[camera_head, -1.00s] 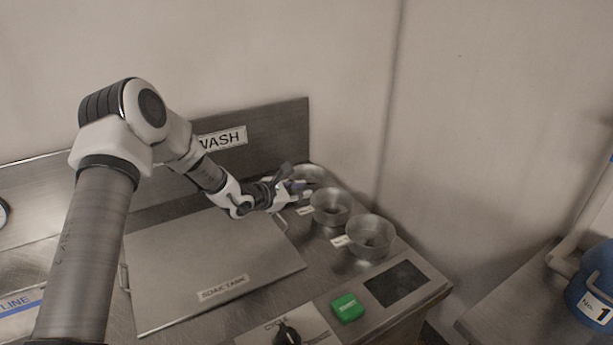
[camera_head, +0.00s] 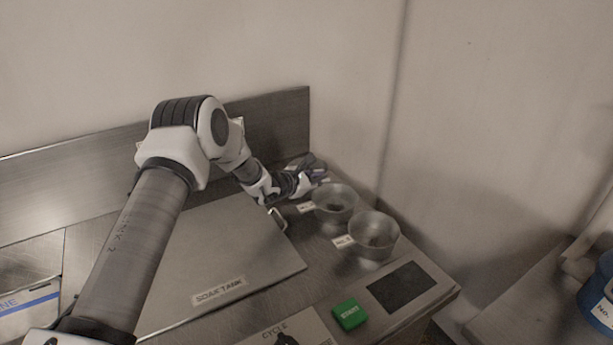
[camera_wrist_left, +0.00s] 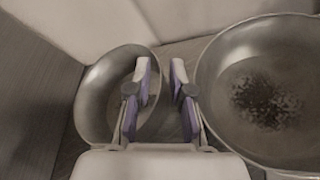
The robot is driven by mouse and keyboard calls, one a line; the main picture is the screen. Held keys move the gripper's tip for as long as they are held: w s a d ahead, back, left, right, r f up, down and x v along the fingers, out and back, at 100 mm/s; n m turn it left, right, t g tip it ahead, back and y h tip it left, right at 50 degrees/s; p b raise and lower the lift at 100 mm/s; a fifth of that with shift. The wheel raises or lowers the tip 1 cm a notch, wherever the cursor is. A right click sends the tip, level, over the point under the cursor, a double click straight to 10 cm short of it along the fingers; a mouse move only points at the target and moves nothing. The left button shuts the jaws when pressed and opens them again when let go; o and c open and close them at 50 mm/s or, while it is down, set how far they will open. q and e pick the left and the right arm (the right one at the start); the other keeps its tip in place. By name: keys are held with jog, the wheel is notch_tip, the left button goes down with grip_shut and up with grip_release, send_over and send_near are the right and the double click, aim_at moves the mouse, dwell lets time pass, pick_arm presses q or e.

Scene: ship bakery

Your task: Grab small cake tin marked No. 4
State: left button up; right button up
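My left gripper (camera_head: 316,170) is at the back right of the steel counter, over the rearmost spot in the row of tins. In the left wrist view its two fingers (camera_wrist_left: 161,72) stand apart with nothing clamped. A small round metal tin (camera_wrist_left: 98,92) is at the left there, its right rim passing behind or between the fingers; I cannot tell which. In the head view the gripper mostly hides this tin. No marking on it is readable. My right gripper is not in view.
A middle tin (camera_head: 335,203) and a front tin (camera_head: 373,240) stand nearby with small labels. The middle tin, dark-stained inside, seems to be the large one (camera_wrist_left: 262,120) close right of the fingers. A soak tank lid (camera_head: 225,245), green button (camera_head: 349,314) and walls surround them.

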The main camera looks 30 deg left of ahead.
pick_arm(q)
grip_shut()
